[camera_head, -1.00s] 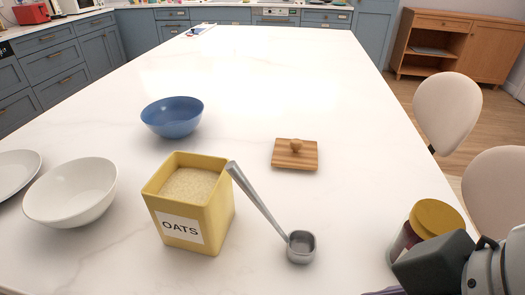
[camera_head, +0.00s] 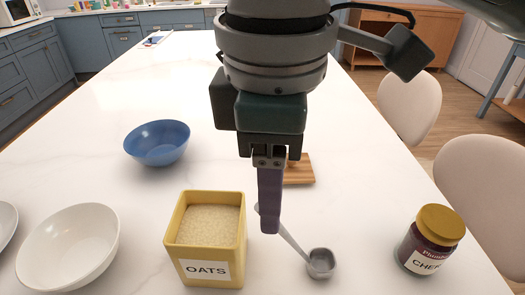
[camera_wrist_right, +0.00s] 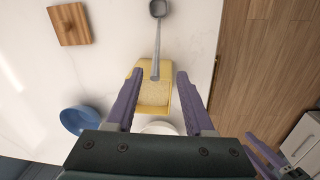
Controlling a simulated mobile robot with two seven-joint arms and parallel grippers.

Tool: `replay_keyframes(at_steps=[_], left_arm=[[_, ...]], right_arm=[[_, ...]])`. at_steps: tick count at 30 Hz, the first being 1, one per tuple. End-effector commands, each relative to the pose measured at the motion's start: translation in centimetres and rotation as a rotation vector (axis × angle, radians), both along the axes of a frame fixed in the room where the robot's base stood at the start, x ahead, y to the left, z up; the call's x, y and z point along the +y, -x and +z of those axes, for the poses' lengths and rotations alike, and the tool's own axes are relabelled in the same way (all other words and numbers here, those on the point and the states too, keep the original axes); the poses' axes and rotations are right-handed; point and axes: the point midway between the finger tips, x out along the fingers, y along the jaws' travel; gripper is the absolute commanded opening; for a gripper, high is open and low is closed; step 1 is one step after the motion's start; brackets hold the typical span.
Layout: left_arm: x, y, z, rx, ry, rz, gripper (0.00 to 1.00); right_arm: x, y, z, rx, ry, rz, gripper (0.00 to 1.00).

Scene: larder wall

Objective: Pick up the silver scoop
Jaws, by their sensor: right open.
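The silver scoop (camera_head: 318,262) rests with its cup on the counter and its long handle tilted up toward the yellow oats canister (camera_head: 207,247). My right gripper (camera_head: 270,228) is above the handle, pointing down, and hides part of it in the head view. In the right wrist view the open purple fingers (camera_wrist_right: 159,73) stand apart, with the end of the scoop's handle (camera_wrist_right: 156,60) showing between them. Whether they touch it I cannot tell. Purple fingers of my left gripper (camera_wrist_right: 265,153) show at the lower right of the right wrist view.
A wooden lid (camera_head: 300,170) lies behind my right gripper. A blue bowl (camera_head: 157,143) and a white bowl (camera_head: 68,247) are to the left. A jar with a yellow lid (camera_head: 432,240) stands at the right near the counter's edge.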

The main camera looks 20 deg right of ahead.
Motion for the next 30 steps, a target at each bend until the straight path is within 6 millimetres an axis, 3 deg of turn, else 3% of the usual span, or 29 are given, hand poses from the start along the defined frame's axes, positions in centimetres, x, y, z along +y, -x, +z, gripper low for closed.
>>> replay_keyframes(at_steps=[15, 24, 30], left_arm=[[-0.2, 0.1, -0.1, 0.002, 0.006, 0.003, 0.5], [0.0, 0.1, -0.1, 0.003, 0.0, 0.0, 0.5], [0.1, 0.1, -0.1, 0.003, -0.004, -0.003, 0.5]], right_arm=[[-0.9, -0.9, -6.5, -0.001, -0.002, -0.001, 0.53], [-0.9, -1.0, -7.1, -0.003, -0.003, 0.001, 0.53], [-0.9, -1.0, -7.1, -0.003, -0.003, 0.001, 0.32]])
